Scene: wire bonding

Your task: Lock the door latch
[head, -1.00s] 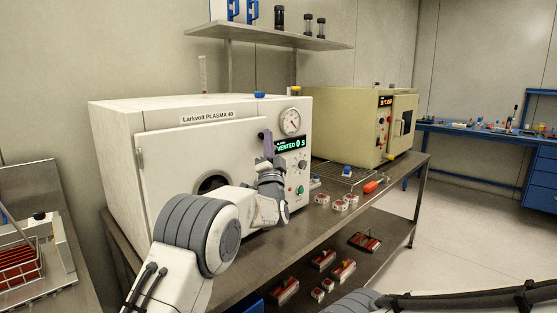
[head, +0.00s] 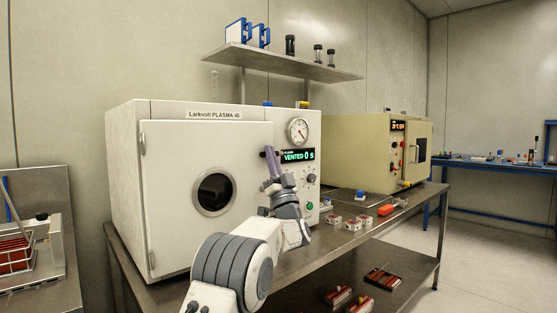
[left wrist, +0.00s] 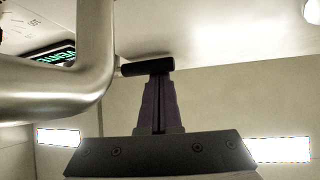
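The white plasma cleaner (head: 125,165) stands on a steel bench, and its door (head: 170,200) with a round window looks closed. The black latch grip (head: 264,153) is at the door's right edge, beside the lit display. My left gripper (head: 272,162) reaches it with upright purple fingers. In the left wrist view, the latch grip (left wrist: 147,68) lies sideways across the tips of my left gripper (left wrist: 158,80). The fingers are together with only a thin dark gap, at or against the grip; firm contact is unclear. My right gripper is out of view.
A silver bent bar (left wrist: 95,80) is close to the left of my fingers in the wrist view. A gauge (head: 298,131) and the display (head: 297,156) are right of the latch. A cream oven (head: 350,150) and small parts (head: 345,221) occupy the bench's right.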

